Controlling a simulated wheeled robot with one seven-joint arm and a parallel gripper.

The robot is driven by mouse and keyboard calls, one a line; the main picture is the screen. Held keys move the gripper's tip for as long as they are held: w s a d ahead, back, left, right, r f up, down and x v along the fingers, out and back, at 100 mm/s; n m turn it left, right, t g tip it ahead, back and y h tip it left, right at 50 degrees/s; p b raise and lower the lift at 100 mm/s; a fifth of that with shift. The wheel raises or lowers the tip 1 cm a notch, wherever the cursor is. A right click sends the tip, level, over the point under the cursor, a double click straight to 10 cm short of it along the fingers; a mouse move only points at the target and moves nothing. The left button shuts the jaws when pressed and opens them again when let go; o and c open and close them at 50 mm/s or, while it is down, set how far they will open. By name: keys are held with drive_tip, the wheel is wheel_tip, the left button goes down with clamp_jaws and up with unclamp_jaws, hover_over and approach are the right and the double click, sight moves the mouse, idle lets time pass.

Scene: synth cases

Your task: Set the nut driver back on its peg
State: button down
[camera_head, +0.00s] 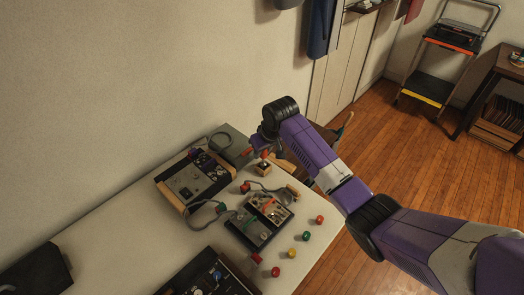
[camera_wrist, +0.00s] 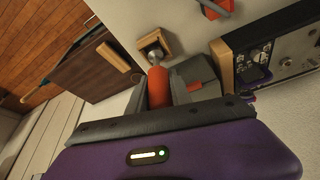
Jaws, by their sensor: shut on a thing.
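The nut driver's red-orange handle (camera_wrist: 159,88) is between the two dark fingers of my gripper (camera_wrist: 160,92), which is shut on it. It also shows as a small red shape in the head view (camera_head: 264,153). A small wooden block (camera_wrist: 146,40) lies just beyond the handle, with a round metal part (camera_wrist: 154,52) over its middle. I cannot tell whether this metal is the driver's end, the peg or both, nor whether they touch. In the head view my gripper (camera_head: 261,149) is above the same block (camera_head: 263,170) on the white table.
Two electronic units (camera_head: 194,181) (camera_head: 259,219) with cables stand left of and in front of the block. Several red, green and yellow knobs (camera_head: 319,220) lie on the table (camera_head: 130,225). A dark case with a wooden handle (camera_wrist: 100,65) is close to the block.

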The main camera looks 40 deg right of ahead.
drive_tip(key=shift+f+b, duration=0.35)
drive_tip(key=shift+f, duration=0.35)
drive_tip(key=c, duration=1.1)
unclamp_jaws()
drive_tip(key=v, duration=0.7)
drive_tip(key=shift+s+r, duration=0.15)
drive_tip(key=shift+r, duration=0.2)
